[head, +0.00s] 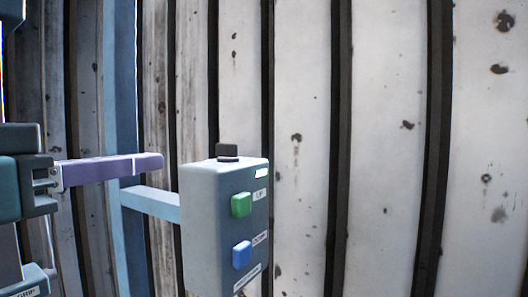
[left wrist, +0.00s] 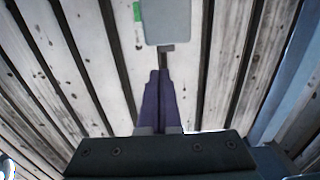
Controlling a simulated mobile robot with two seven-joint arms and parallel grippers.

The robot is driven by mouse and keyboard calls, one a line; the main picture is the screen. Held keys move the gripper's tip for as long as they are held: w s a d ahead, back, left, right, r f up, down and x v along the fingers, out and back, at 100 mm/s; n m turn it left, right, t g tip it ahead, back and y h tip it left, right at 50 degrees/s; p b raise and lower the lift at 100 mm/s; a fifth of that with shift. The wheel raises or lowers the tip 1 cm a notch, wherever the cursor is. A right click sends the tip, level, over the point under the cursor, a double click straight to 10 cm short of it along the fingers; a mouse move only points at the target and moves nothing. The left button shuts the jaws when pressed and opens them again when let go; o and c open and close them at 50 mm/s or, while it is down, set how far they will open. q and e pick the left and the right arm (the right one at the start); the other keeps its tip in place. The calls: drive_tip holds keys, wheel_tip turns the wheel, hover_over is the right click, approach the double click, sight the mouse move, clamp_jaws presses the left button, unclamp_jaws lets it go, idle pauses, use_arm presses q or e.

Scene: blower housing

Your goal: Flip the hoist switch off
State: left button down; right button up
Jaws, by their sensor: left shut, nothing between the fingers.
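A grey hoist control box (head: 206,225) stands at the centre of the head view, with a green button (head: 241,205) above a blue button (head: 242,254) on its front face. A small black switch (head: 227,151) sits on its top. The box also shows at the top of the left wrist view (left wrist: 167,22), with the dark switch (left wrist: 166,49) at its near edge. My left gripper (head: 160,162) has purple fingers, shut and empty. Its tips point at the switch from the left, with a gap between in the head view. My right gripper is not in view.
A light blue arm (head: 152,203) joins the box to a blue upright post (head: 120,120) on the left, passing below my fingers. A stained, pale ribbed wall (head: 390,130) stands behind. The space right of the box is clear.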

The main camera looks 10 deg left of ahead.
sight(231, 150)
use_arm(q)
drive_tip(key=x, duration=1.2)
drive_tip(key=shift+w+d, duration=0.15)
drive_tip(key=shift+w, duration=0.05)
